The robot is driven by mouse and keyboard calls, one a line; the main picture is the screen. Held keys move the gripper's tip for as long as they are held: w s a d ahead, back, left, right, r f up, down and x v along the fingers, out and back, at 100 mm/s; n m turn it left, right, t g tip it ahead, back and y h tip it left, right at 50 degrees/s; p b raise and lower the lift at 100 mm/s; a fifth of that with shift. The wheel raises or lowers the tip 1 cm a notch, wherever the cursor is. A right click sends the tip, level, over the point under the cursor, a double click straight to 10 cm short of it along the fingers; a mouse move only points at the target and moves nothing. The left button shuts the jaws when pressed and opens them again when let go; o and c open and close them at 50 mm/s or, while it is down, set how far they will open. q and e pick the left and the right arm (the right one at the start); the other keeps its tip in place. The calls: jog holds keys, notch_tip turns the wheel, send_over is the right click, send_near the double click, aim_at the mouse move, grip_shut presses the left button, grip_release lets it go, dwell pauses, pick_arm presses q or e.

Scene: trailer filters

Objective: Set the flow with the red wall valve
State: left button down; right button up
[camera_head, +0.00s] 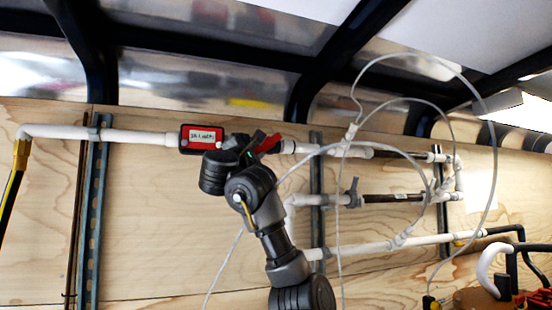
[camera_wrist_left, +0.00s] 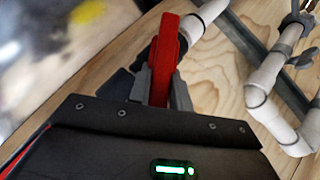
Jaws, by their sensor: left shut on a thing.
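The red wall valve (camera_head: 270,142) sits on the upper white pipe, and its red handle shows next to my gripper. In the left wrist view the red handle (camera_wrist_left: 165,50) stands between the grey fingers. My left gripper (camera_head: 254,147) is shut on this handle, and the left wrist view shows its fingers (camera_wrist_left: 160,88) on both sides of it. The gripper and wrist hide much of the valve body. A red and black flow meter (camera_head: 203,137) with a small display is on the same pipe, just left of the valve; its digits are too small to read surely. My right gripper is not in view.
White pipes (camera_head: 355,248) run along the plywood wall (camera_head: 140,220) on metal uprights (camera_head: 92,210). Thin clear tubes (camera_head: 338,230) loop in front of the pipes at the right. Dark frame bars cross above. Black and red equipment (camera_head: 535,298) stands at the lower right.

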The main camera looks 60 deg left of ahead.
pick_arm(q)
jog(key=shift+f, duration=0.2)
jog(key=c, duration=1.6)
grip_release()
jog(key=shift+c, duration=0.2)
jog(key=o, duration=0.4)
jog(key=shift+r, duration=0.15)
jog(key=shift+c, duration=0.2)
jog(key=b+v, duration=0.5)
jog(key=v, duration=0.6)
jog(key=shift+b, duration=0.4)
